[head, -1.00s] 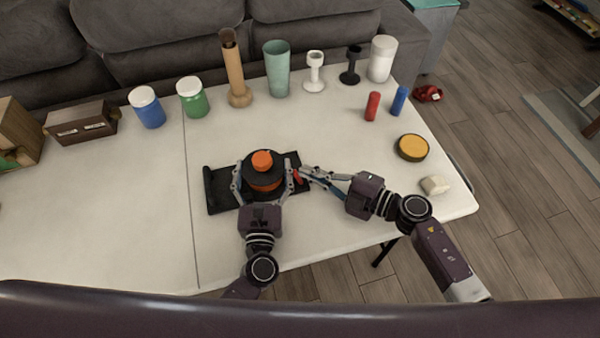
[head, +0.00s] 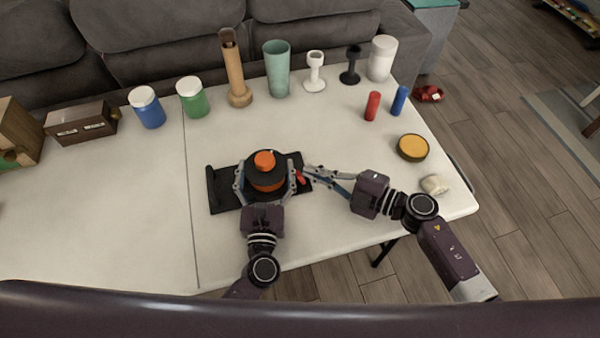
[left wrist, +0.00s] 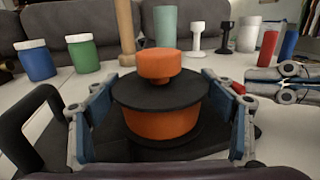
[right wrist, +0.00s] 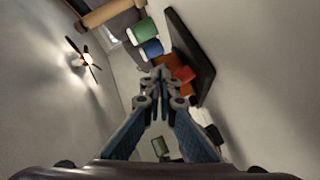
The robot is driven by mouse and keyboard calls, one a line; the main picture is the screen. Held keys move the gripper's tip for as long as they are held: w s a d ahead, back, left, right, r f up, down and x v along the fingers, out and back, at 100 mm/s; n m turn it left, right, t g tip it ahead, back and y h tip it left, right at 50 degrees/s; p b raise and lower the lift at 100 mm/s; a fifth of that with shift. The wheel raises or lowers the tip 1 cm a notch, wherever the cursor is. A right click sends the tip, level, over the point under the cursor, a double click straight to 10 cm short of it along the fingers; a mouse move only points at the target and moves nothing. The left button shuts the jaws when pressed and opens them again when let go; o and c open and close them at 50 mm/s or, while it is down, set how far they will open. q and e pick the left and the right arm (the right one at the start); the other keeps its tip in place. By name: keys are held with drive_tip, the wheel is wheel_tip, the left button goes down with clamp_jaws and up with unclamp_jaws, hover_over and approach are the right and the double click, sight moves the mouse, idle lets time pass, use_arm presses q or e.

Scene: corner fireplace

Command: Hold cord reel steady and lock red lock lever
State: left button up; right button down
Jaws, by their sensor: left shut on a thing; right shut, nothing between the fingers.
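The cord reel (head: 266,182) is an orange drum with black discs and an orange knob, upright on a black base (head: 225,195) on the table. My left gripper (head: 266,180) is shut around the drum, one finger on each side; the left wrist view shows the reel (left wrist: 160,122) between them. The red lock lever (head: 300,178) is at the right side of the reel, partly hidden by fingers. My right gripper (head: 306,171) is shut and empty, its tips beside the lever; whether they touch is unclear. In the right wrist view its closed tips (right wrist: 158,78) overlap the reel area.
A yellow-topped round tin (head: 413,147), a pale lump (head: 434,185), and red (head: 372,106) and blue (head: 399,100) cylinders stand to the right. Jars, cups and a wooden holder (head: 236,75) line the back. The table's left front is clear.

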use_arm(q)
drive_tip(key=shift+a, duration=0.15)
use_arm(e)
drive_tip(key=shift+d, duration=0.1)
drive_tip(key=shift+w+d, duration=0.2)
drive_tip(key=shift+d, duration=0.15)
drive_tip(key=shift+w+d+r, duration=0.2)
drive_tip(key=shift+d+r, duration=0.05)
drive_tip(key=shift+d, duration=0.4)
drive_tip(key=shift+w+d+r, duration=0.2)
drive_tip(key=shift+d+r, duration=0.05)
drive_tip(key=shift+d, duration=0.45)
drive_tip(key=shift+w+d+r, duration=0.2)
drive_tip(key=shift+d+r, duration=0.05)
drive_tip(key=shift+d, duration=0.4)
use_arm(q)
drive_tip(key=o, duration=1.7)
drive_tip(key=shift+o, duration=0.5)
